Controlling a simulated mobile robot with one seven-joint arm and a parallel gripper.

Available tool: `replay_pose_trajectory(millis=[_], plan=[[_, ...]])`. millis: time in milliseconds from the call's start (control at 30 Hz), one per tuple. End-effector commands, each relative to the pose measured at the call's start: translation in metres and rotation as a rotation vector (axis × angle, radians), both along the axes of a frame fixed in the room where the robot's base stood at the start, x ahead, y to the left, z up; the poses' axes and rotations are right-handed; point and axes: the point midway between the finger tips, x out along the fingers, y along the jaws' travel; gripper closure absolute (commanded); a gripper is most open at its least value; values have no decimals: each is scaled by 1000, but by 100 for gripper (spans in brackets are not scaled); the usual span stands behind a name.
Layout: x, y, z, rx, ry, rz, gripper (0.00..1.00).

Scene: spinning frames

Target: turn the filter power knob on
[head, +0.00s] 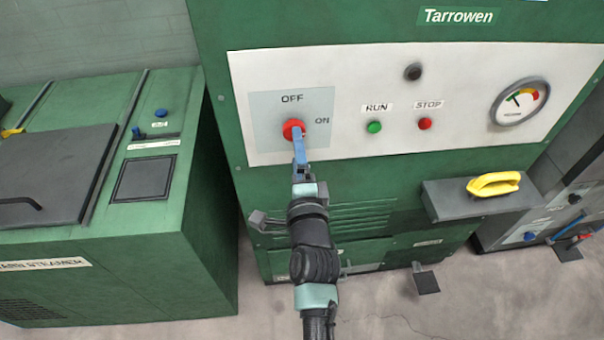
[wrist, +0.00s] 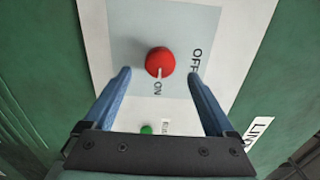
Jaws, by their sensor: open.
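The red round knob (head: 289,127) sits on a pale blue plate on the white panel of the green Tarrowen machine. OFF is printed above it and ON to its right. In the wrist view, the knob (wrist: 159,61) has a white mark that points toward the ON label (wrist: 158,88). My gripper (head: 297,132) is in front of the knob and hides part of it in the head view. In the wrist view, my gripper's blue fingers (wrist: 159,73) are apart, one to each side of the knob. Nothing is held between them; contact cannot be told.
A green RUN button (head: 374,127), a red STOP button (head: 425,123), a black button (head: 413,72) and a gauge (head: 520,101) are to the right. A green steamer (head: 160,240) stands left.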

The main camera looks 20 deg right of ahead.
Motion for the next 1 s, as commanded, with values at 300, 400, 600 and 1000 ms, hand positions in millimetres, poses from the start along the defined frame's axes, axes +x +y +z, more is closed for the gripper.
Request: replay_pose_trajectory(millis=[300, 400, 600, 1000], plan=[[-42, 10, 7, -3, 4, -2, 10], [-52, 14, 6, 0, 3, -1, 10], [-71, 19, 2, -2, 1, -1, 10], [-77, 22, 0, 1, 0, 0, 10]])
